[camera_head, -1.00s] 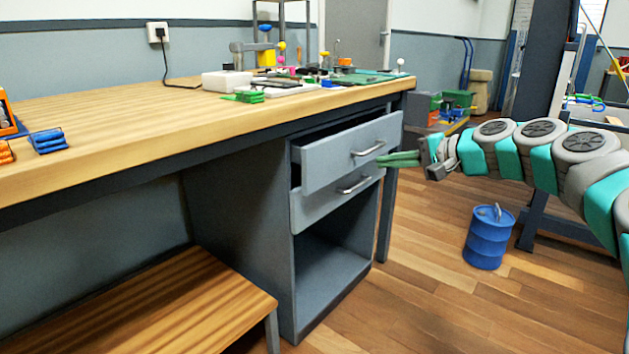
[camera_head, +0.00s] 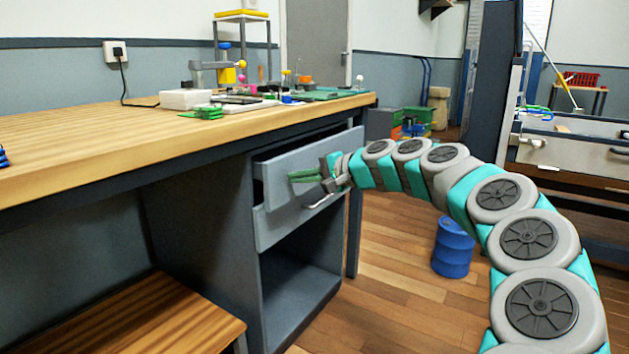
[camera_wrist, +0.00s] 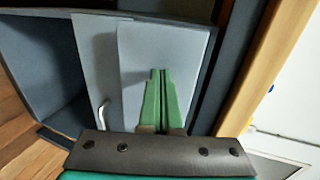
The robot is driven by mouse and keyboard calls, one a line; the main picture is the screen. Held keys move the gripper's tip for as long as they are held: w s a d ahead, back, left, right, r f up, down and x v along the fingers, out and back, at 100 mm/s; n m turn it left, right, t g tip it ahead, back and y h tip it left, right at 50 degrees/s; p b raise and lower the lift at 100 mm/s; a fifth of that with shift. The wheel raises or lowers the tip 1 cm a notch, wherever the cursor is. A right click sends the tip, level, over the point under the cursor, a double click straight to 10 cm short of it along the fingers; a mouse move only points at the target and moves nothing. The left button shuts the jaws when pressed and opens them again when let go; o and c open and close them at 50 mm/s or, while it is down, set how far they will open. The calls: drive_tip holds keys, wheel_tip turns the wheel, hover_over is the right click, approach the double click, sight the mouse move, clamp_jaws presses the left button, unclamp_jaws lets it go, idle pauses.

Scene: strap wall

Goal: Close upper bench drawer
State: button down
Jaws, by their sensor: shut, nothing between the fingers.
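The upper bench drawer (camera_head: 283,168) is grey and stands pulled partly out under the wooden workbench top (camera_head: 90,144). A dark gap shows above its front panel. The lower drawer (camera_head: 280,222) with a metal handle (camera_head: 318,201) is below it and looks nearly shut. My gripper (camera_head: 292,177) is shut and empty, its green fingers in front of the upper drawer's face. In the wrist view the shut fingers (camera_wrist: 160,75) point at the grey drawer front (camera_wrist: 190,65); I cannot tell whether they touch it. My gripper hides the upper drawer's handle.
An open cubby (camera_head: 295,300) lies under the drawers. A low wooden bench (camera_head: 150,320) is at lower left. A blue drum (camera_head: 453,248) stands on the floor to the right, beyond my arm. Small tools and a white box (camera_head: 188,99) lie on the benchtop.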

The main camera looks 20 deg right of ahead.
sight(284, 171)
drive_tip(key=shift+w+a+r, duration=0.1)
drive_tip(key=shift+w+a, duration=0.15)
drive_tip(key=shift+w, duration=0.15)
drive_tip(key=shift+w+a+r+p, duration=0.1)
drive_tip(key=shift+w+a+p, duration=0.25)
drive_tip(key=shift+w+p, duration=0.05)
drive_tip(key=w+a+p, duration=0.1)
drive_tip(key=w+a, duration=0.1)
drive_tip(key=w, duration=0.1)
drive_tip(key=shift+a+p, duration=0.1)
drive_tip(key=shift+p, duration=0.25)
